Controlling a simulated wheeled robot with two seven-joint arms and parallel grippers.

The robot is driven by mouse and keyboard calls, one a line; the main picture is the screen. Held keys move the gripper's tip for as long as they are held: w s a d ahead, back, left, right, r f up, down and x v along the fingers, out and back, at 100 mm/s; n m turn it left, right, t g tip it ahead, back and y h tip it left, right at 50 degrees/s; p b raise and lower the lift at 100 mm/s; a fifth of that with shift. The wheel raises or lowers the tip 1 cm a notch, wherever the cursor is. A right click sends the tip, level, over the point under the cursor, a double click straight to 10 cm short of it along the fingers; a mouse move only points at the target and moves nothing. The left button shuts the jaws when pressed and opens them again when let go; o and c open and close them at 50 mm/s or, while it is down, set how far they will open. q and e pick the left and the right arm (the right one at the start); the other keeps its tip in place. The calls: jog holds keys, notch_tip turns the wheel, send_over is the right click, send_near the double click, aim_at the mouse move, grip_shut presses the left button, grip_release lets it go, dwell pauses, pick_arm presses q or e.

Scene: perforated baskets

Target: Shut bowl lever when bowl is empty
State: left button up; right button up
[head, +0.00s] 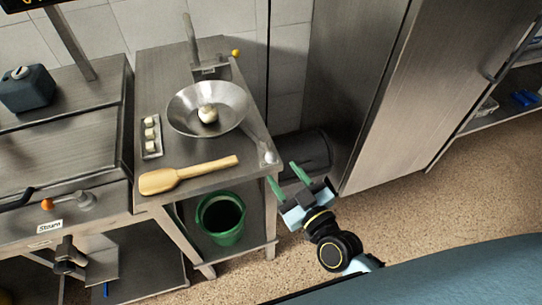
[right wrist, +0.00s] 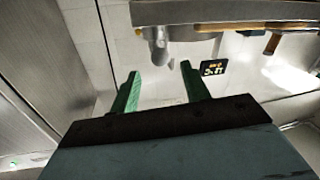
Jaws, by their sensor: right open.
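A wide metal bowl (head: 182,112) stands on the steel table, with a round whitish lump (head: 208,114) in it. A metal lever with a silver ball end (head: 270,157) reaches from beside the bowl to the table's right front corner. A yellow knob (head: 236,53) shows on a bracket behind the bowl; I cannot tell which is the bowl lever. My right gripper (head: 287,180) is open and empty, right of the table and near the silver ball. Its green fingers also show in the right wrist view (right wrist: 159,69). My left gripper is not in view.
A tray (head: 158,153) with several white pieces and a wooden paddle (head: 190,175) lie on the steel table (head: 180,65). A green bucket (head: 222,238) stands below. A steam station (head: 60,160) is at left, a tall steel cabinet (head: 410,100) at right.

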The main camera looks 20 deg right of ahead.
aim_at(271, 156)
jog(key=x, duration=0.7)
grip_shut()
